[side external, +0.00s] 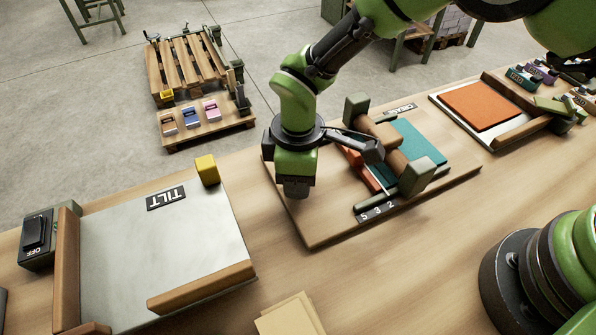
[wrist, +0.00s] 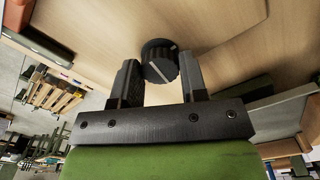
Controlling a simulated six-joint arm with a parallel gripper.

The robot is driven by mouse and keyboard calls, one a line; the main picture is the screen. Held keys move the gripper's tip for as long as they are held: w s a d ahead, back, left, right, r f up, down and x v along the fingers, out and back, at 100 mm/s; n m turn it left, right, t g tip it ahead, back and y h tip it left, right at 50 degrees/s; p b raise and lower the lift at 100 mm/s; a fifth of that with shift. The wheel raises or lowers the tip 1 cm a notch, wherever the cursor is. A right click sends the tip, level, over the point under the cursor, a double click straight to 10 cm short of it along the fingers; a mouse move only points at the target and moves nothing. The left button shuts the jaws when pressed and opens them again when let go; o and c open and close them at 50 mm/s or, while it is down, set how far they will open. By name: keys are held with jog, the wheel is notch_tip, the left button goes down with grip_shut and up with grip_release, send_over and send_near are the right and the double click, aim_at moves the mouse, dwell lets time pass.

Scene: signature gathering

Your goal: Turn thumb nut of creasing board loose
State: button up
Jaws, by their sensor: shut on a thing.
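In the wrist view a black ribbed thumb nut (wrist: 159,67) with a pale line across its top sits between my two dark fingers. My gripper (wrist: 160,76) is shut on it, one finger on each side. In the side external view my gripper (side external: 296,190) points down at the left part of the wooden creasing board (side external: 320,228). The nut is hidden there behind my gripper. The board carries a wooden roller-like bar with dark green end blocks, a teal sheet (side external: 418,143), an orange-red piece and a scale strip (side external: 377,211) with numbers.
A pale TILT tray (side external: 160,245) with wooden rails, a yellow block (side external: 207,170) and an OFF switch box (side external: 37,238) stand to the left. A board with an orange pad (side external: 480,106) lies at the far right. Beige sheets (side external: 290,316) lie at the front edge.

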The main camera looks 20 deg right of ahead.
jog(key=shift+n, duration=0.9)
jog(key=o, duration=0.9)
jog(key=shift+r, duration=0.1)
notch_tip(320, 180, up, 10)
jog(key=shift+f, duration=0.1)
